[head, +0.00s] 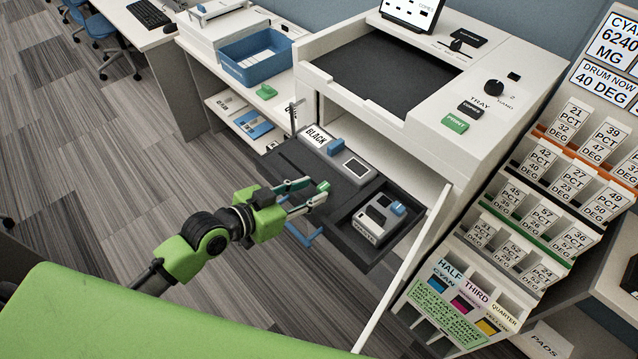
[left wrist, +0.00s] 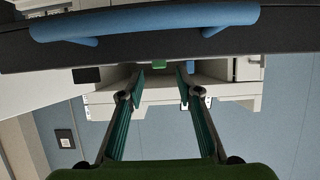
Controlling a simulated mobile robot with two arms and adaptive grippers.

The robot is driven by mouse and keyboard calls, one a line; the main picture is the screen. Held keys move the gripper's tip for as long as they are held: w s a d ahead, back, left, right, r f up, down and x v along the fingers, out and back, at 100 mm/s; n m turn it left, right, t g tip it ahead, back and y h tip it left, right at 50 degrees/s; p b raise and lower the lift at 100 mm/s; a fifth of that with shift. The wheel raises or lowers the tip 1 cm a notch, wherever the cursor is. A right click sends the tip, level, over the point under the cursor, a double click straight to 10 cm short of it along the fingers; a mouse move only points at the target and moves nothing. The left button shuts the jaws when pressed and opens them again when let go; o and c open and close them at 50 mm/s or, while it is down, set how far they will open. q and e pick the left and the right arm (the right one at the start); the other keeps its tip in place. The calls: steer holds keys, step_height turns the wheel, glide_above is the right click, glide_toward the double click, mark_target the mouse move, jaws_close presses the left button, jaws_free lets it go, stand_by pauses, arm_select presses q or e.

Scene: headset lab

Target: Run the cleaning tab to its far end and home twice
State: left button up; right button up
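The cleaning tab, a small green block (head: 323,186), is at the front of the dark pulled-out drawer (head: 292,166) of the white printer. In the left wrist view the green tab (left wrist: 160,64) shows between and just beyond my fingertips. My left gripper (head: 316,194) reaches in from the left at the drawer front. Its two fingers (left wrist: 160,82) are apart with a clear gap, one on either side of the tab's line. Whether they touch the tab cannot be told. My right gripper is not in view.
A blue bar handle (head: 303,235) sits under the drawer front and shows large in the left wrist view (left wrist: 145,20). A waste unit (head: 378,218) lies in the tray at right. The open white door (head: 405,275) stands right of the drawer. A label rack (head: 560,200) is farther right.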

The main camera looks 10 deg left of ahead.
mark_target(321, 186)
arm_select(q)
steer(key=shift+x, duration=1.85)
jaws_close()
steer(key=shift+a, duration=0.1)
